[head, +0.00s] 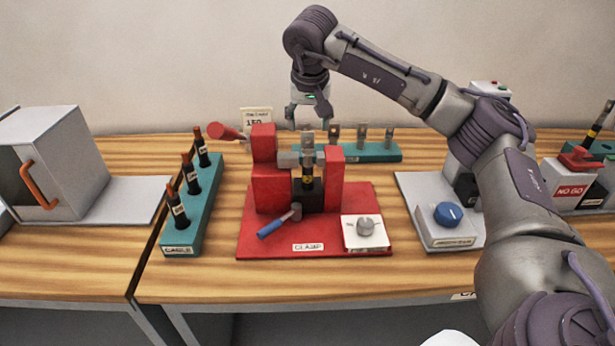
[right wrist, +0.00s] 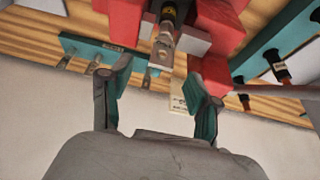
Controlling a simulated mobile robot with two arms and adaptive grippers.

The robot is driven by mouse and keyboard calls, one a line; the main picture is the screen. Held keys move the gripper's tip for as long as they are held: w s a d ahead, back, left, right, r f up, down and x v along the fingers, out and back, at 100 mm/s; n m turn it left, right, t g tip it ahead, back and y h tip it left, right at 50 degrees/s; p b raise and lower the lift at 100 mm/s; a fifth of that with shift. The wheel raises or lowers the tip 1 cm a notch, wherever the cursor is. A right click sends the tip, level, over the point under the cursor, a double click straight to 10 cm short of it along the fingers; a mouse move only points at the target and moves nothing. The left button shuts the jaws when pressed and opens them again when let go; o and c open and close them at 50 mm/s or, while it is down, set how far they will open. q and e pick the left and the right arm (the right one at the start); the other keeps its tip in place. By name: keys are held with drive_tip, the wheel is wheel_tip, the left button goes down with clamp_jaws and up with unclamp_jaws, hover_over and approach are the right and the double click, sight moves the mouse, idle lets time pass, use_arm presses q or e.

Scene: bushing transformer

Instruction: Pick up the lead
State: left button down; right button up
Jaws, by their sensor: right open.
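A lead (head: 309,172), a dark cable with a yellow band and a flat metal lug on top, stands upright in the red clamp (head: 271,188). My right gripper (head: 309,118) is open and empty, pointing down just above the lug. In the right wrist view, the lug (right wrist: 160,52) is ahead of and between the open fingers of the gripper (right wrist: 161,76), with the banded cable (right wrist: 171,14) beyond it. I cannot tell whether a finger touches the lug. The cable's lower end is hidden in the clamp. My left gripper is not in view.
A teal rack (head: 358,152) with upright metal lugs stands behind the clamp. A teal cable rack (head: 205,215) stands left, beside a grey box (head: 55,165). A blue-knob unit (head: 447,225) stands right.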

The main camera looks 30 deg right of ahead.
sight(308, 134)
drive_tip(key=shift+w+f, duration=0.15)
drive_tip(key=shift+f, duration=0.1)
drive_tip(key=p+x, duration=0.1)
drive_tip(key=x, duration=0.3)
drive_tip(key=shift+f+p, duration=0.1)
drive_tip(key=shift+p, duration=0.3)
drive_tip(key=shift+d+f, duration=0.1)
drive_tip(key=shift+f, duration=0.35)
drive_tip(key=shift+c, duration=0.3)
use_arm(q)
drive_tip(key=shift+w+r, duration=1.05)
use_arm(e)
clamp_jaws()
